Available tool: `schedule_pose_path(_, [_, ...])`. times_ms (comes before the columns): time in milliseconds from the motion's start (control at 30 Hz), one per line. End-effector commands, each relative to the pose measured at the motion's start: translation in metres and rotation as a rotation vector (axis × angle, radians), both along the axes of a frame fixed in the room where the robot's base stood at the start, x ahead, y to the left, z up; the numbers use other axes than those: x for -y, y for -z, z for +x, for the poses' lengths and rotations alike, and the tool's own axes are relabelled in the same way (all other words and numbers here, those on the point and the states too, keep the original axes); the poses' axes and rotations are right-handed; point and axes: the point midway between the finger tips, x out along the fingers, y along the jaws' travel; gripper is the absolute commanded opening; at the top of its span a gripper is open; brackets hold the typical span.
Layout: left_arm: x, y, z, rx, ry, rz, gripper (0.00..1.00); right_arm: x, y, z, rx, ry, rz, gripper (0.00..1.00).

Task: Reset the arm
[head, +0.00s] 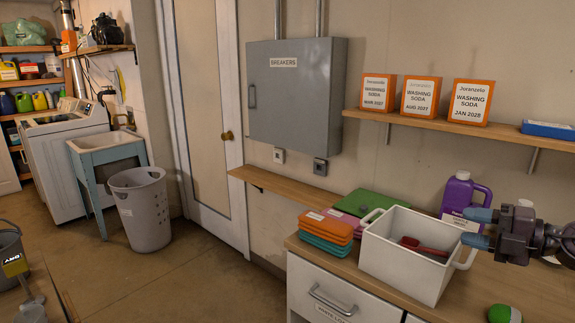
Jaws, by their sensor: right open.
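My right gripper (468,228) comes in from the right edge above the wooden counter. Its two blue-grey fingers point left and are apart, with nothing held between them. It is beside the right rim of a white bin (400,265), and in this view overlaps the purple jug (462,197) behind it. I cannot tell whether the gripper touches the bin or the jug. A red scoop (422,247) lies inside the bin. My left gripper is not in view.
Orange and teal containers (325,226) are stacked left of the bin. A green and white object (503,314) is at the counter's front. Three washing soda boxes (418,97) stand on the wall shelf (460,125) above. A grey laundry basket (142,210) stands on the floor, left.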

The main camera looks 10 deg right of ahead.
Motion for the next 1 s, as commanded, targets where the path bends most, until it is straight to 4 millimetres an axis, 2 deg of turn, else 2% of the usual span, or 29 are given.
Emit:
schedule_pose_path(67, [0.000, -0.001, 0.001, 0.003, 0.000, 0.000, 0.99, -0.004, -0.004, 0.004, 0.082, 0.034, 0.090, 0.44])
schedule_pose_path(133, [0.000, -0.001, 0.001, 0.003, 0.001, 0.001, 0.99, -0.005, 0.001, 0.006, 0.134, 0.090, 0.186, 0.44])
schedule_pose_path(267, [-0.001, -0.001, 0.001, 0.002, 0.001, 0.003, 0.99, 0.000, 0.032, 0.005, 0.160, 0.252, 0.379, 0.44])
schedule_pose_path(367, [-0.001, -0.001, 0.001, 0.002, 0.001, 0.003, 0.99, 0.005, 0.077, -0.002, 0.106, 0.416, 0.526, 0.44])
schedule_pose_path(500, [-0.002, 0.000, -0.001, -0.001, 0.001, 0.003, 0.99, 0.000, 0.159, -0.026, -0.066, 0.648, 0.699, 0.44])
schedule_pose_path(567, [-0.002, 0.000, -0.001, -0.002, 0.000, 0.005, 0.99, -0.008, 0.192, -0.039, -0.153, 0.728, 0.757, 0.44])
schedule_pose_path(667, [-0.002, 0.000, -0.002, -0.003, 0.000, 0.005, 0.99, -0.027, 0.244, -0.065, -0.306, 0.839, 0.845, 0.44])
schedule_pose_path(800, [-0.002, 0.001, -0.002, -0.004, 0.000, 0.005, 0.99, -0.067, 0.307, -0.109, -0.530, 0.957, 0.976, 0.44])
schedule_pose_path(900, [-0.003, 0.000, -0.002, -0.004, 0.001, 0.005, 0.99, -0.103, 0.342, -0.142, -0.677, 1.015, 1.087, 0.44])
schedule_pose_path(1000, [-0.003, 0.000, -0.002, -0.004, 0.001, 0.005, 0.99, -0.136, 0.363, -0.171, -0.772, 1.048, 1.180, 0.44])
